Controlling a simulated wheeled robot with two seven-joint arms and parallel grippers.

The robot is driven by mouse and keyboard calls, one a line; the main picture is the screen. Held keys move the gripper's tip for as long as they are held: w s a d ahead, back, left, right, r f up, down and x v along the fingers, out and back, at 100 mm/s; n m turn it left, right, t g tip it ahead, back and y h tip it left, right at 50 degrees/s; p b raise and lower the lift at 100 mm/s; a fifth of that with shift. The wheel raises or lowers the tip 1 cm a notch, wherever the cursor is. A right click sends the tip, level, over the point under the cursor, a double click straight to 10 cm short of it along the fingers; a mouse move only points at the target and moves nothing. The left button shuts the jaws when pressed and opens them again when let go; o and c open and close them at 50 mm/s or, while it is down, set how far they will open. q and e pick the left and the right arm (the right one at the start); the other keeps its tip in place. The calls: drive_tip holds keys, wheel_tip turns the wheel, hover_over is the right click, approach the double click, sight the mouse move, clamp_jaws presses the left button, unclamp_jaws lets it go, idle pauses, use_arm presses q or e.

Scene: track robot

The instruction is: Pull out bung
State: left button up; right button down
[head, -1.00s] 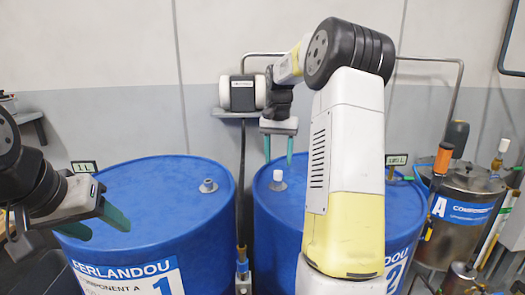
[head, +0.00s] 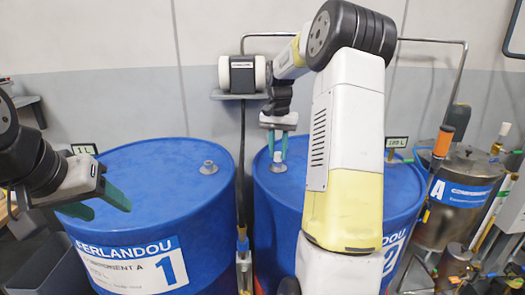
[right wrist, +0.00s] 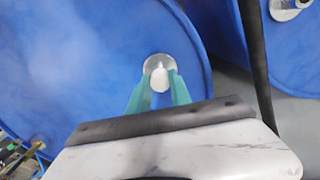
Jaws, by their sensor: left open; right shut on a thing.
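My right gripper (head: 277,157) points down over the right blue drum (head: 315,205) and is shut on the white bung (head: 277,156). The bung sits at the grey round fitting on the drum's lid. In the right wrist view, the bung (right wrist: 159,78) is between the teal fingers (right wrist: 158,88), in front of the pale fitting disc. I cannot tell whether it is still seated. My left gripper (head: 97,204) is open and empty over the left edge of the left blue drum (head: 140,175).
The left drum has a grey fitting (head: 208,168) on its lid. A small wall shelf (head: 240,96) holds a black-and-white device (head: 243,74) behind the drums. A pipe (head: 242,190) runs between the drums. A steel tank (head: 462,190) stands at the right.

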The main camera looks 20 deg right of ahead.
drive_tip(key=shift+r, duration=0.45)
idle(0.3)
drive_tip(key=shift+r, duration=2.35)
